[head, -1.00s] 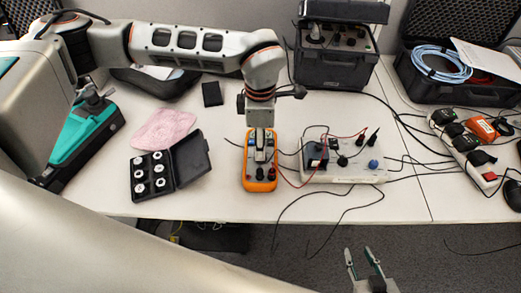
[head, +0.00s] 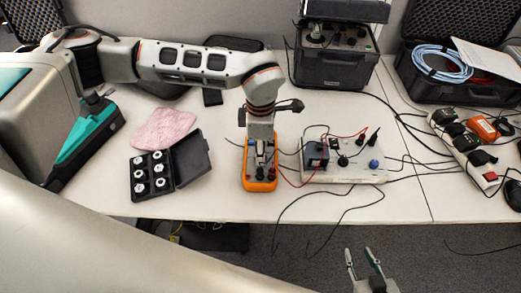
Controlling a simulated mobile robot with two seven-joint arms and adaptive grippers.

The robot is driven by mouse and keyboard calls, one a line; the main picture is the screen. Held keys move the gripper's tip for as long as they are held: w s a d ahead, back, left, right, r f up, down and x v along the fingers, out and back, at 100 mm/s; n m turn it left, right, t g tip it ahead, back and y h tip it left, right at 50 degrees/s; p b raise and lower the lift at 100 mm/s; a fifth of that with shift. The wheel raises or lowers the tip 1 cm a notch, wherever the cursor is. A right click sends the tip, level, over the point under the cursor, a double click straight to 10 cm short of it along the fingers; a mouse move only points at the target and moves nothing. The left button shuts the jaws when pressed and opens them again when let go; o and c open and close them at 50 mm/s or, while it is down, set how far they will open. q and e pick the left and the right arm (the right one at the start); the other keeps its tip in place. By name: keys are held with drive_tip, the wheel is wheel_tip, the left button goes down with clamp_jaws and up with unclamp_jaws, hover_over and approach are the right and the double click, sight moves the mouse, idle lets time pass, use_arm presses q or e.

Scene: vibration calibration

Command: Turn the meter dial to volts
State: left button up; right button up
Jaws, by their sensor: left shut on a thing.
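The orange meter (head: 259,185) lies on the white table near its front edge, in the middle of the head view. My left gripper (head: 260,160) comes down over the meter from above. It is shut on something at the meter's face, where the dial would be. The dial itself is hidden by the fingers, so its setting cannot be read. A red lead and a black lead run from the lower part of the meter. My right gripper (head: 364,268) is open and empty, below the table's front edge at the bottom of the view.
A grey test board (head: 345,174) with knobs stands just right of the meter, with cables around it. An open black case of white weights (head: 150,196) and a pink cloth (head: 163,128) lie to the left. A power strip (head: 463,150) lies at right.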

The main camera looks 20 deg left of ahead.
use_arm(q)
drive_tip(key=n+p, duration=0.1)
drive_tip(key=n, duration=0.5)
drive_tip(key=shift+n, duration=0.4)
drive_tip(key=shift+n+p, duration=0.3)
drive_tip(key=shift+n, duration=0.1)
idle(0.3)
drive_tip(key=o, duration=1.1)
